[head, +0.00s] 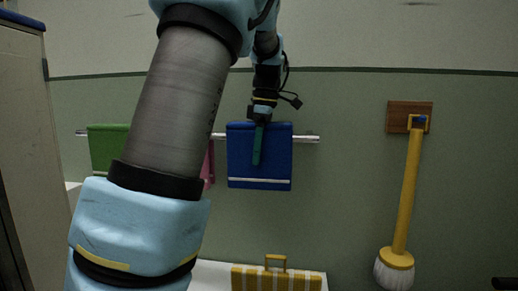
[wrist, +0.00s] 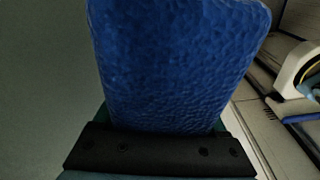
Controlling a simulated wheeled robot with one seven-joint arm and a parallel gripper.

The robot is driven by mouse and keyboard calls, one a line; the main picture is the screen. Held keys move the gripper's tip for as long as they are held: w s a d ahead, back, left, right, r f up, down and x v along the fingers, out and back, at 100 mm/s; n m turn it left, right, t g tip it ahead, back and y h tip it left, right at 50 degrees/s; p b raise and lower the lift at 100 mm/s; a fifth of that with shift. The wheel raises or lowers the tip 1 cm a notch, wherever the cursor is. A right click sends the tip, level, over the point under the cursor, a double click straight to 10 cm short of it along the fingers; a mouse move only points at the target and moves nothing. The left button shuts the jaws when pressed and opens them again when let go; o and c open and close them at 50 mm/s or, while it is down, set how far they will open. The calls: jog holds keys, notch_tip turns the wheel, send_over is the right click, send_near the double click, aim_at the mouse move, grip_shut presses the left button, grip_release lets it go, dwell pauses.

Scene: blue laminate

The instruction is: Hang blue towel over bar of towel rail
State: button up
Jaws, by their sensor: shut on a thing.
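The blue towel (head: 275,160) with a white stripe near its lower edge is at the towel rail's bar (head: 306,139) in the head view. It hangs in front of the bar, whose silver end shows to its right. In the wrist view the blue towel (wrist: 175,65) fills the middle. My gripper (head: 258,143) is shut on the towel near its upper middle, with a green finger pointing down its front. Whether the towel's back half lies behind the bar is hidden.
A green towel (head: 103,150) hangs at the bar's left, and a pink towel (head: 208,165) shows partly behind my arm. A yellow-handled brush (head: 407,190) hangs on the right wall. A yellow-striped case (head: 275,279) stands below.

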jog(key=shift+f, duration=0.25)
jog(key=o, duration=1.4)
jog(key=shift+c, duration=0.2)
